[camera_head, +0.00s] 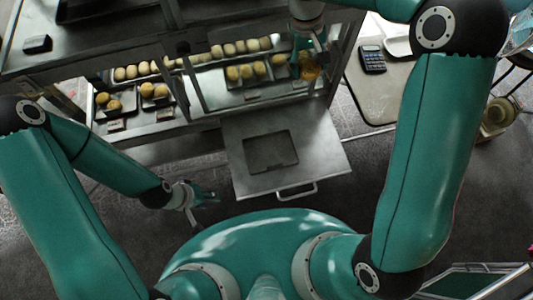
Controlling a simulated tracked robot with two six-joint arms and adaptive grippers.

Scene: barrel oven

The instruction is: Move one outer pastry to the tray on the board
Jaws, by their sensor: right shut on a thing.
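A flat grey board (313,143) extends from the front of the oven, with a handle at its near edge. A dark square tray (270,153) lies on it and looks empty. Inside the oven, three yellow pastries stand in a row on a dark tray, one of them a pastry (246,71) in the middle. My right gripper (308,64) is at the right end of this row, shut on an orange-brown pastry (311,73); its fingers partly hide it. My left gripper (203,205) is open and empty, left of the board and apart from it.
Two more small trays with round pastries (154,90) stand at the left of the oven. Rows of paler balls (240,47) lie behind. A side table (373,95) with a calculator (373,59) is at the right. The floor around the board is clear.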

